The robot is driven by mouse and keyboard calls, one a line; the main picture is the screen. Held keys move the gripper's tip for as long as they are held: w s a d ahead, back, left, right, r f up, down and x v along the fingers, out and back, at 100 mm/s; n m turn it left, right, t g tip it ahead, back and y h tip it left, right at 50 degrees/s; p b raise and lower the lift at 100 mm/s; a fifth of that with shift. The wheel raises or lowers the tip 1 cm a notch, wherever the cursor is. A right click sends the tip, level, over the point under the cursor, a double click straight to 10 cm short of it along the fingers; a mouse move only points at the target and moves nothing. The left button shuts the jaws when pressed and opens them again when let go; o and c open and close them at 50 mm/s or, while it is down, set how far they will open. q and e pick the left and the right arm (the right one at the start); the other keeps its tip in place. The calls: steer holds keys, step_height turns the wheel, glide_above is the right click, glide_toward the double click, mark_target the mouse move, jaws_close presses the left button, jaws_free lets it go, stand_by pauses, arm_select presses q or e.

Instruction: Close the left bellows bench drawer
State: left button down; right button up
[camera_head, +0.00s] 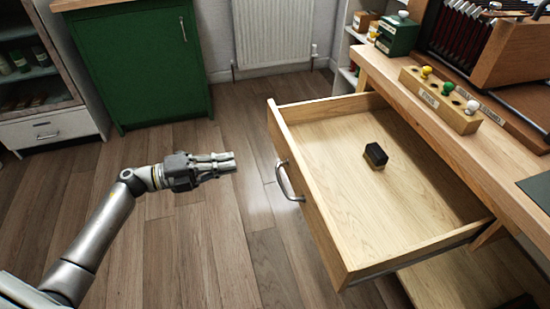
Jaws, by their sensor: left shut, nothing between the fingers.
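The wooden drawer (345,129) stands pulled out from the bench (405,79) on the right. Its front panel (306,200) faces left and carries a curved metal handle (287,181). A small dark block with a light lower part (376,155) lies inside on the drawer floor. My left gripper (233,161) is shut and empty, left of the drawer front and apart from the handle, with its fingers pointing right. My right gripper is not in view.
On the bench stand a wooden rack with coloured knobs (440,99), a green box (397,35) and a bellows instrument (480,40). A green cabinet (140,65) and a white drawer unit (50,131) stand at the back left. A radiator (273,32) is on the back wall. Open wooden floor (215,240) lies left of the drawer.

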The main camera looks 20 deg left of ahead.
mark_target(290, 150)
arm_select(q)
steer(key=x, duration=1.2)
steer(key=shift+w+d, duration=0.25)
steer(key=shift+d, duration=0.05)
steer(key=shift+w+d+b, duration=0.3)
steer(key=shift+d, duration=0.1)
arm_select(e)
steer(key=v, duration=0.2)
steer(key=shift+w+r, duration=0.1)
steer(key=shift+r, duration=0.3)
